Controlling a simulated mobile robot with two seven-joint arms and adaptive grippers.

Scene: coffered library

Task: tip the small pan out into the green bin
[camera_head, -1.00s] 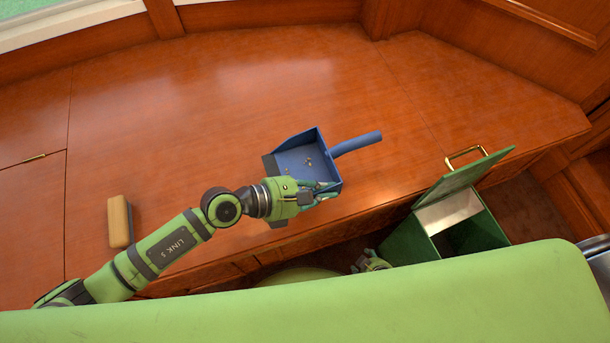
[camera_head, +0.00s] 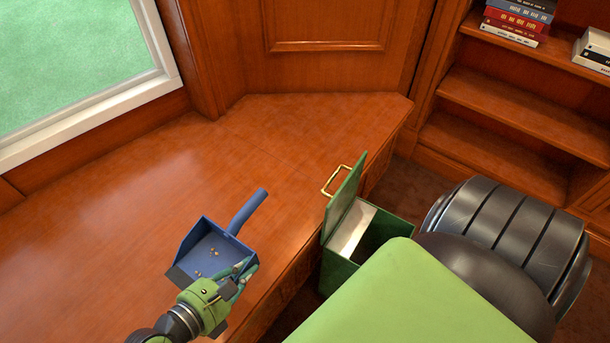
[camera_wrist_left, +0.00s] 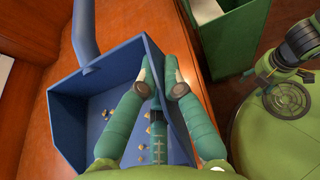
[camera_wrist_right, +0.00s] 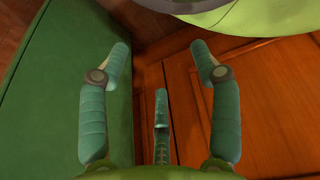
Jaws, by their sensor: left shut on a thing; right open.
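The small blue pan (camera_head: 187,254) with its blue handle (camera_head: 247,212) is over the wooden counter near its front edge. Several small crumbs (camera_head: 213,252) lie in it; they also show in the left wrist view (camera_wrist_left: 107,116). My left gripper (camera_head: 246,272) is shut on the pan's side wall, with fingers on both sides of it (camera_wrist_left: 160,78). The green bin (camera_head: 337,272) stands right of the pan, below the counter's edge, its lid (camera_head: 345,203) raised. My right gripper (camera_wrist_right: 162,62) is open and empty beside a green wall, which looks like the bin's side (camera_wrist_right: 70,95).
The wooden counter (camera_head: 120,220) is clear around the pan. The lid's brass handle (camera_head: 334,181) sticks out over the counter's edge. Wooden shelves (camera_head: 510,110) with books stand at the back right, and a window (camera_head: 70,65) is at the left.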

